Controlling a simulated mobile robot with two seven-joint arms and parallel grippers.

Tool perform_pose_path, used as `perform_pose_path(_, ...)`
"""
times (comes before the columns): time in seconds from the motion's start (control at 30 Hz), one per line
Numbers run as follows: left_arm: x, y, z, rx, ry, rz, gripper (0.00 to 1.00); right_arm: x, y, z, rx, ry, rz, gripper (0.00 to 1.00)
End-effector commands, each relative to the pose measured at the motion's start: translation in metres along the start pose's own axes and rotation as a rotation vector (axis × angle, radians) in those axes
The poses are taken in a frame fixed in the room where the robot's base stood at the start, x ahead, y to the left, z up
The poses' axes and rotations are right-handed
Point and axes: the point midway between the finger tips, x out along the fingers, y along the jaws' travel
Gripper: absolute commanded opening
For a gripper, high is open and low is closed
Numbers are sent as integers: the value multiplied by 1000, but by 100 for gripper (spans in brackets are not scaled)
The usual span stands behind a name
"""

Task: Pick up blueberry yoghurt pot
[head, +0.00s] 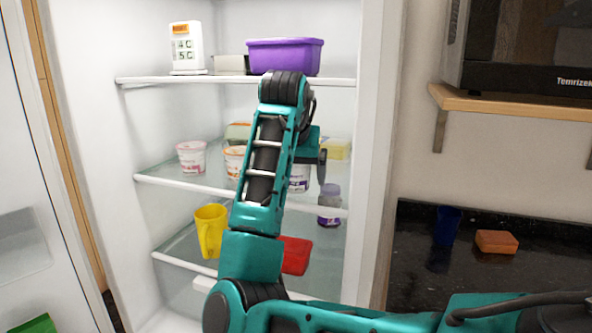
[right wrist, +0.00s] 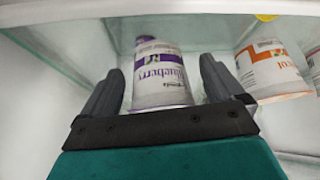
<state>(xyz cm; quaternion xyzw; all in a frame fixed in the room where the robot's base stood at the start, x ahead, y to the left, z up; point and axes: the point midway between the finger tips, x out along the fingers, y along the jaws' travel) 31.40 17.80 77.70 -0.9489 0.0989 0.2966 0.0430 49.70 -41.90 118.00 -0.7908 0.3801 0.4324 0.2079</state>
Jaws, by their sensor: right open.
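The blueberry yoghurt pot (right wrist: 160,78) is white with purple lettering and shows large in the right wrist view, lying between the fingers of my right gripper (right wrist: 161,70). The fingers are apart, one on each side of the pot, with a visible gap at each side. In the head view the pot (head: 299,179) stands on the middle fridge shelf, mostly hidden behind my right arm. My right gripper (head: 316,154) shows there only in part, just above the pot. My left gripper is not in view.
An apricot pot (right wrist: 272,72) stands close beside, also in the head view (head: 234,160). A pink-labelled pot (head: 192,157) is further left. A yellow block (head: 336,149) is behind. The shelf above carries a purple tub (head: 285,55).

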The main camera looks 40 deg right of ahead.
Motion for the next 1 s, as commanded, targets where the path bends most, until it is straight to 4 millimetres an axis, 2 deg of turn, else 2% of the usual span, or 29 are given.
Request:
perform_pose_path(0.1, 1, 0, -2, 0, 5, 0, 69, 0, 0, 0, 0, 0, 0, 93)
perform_pose_path(0.7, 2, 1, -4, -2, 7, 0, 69, 0, 0, 0, 0, 1, 0, 36)
perform_pose_path(1.0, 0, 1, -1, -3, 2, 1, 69, -1, 0, -2, 1, 2, 0, 36)
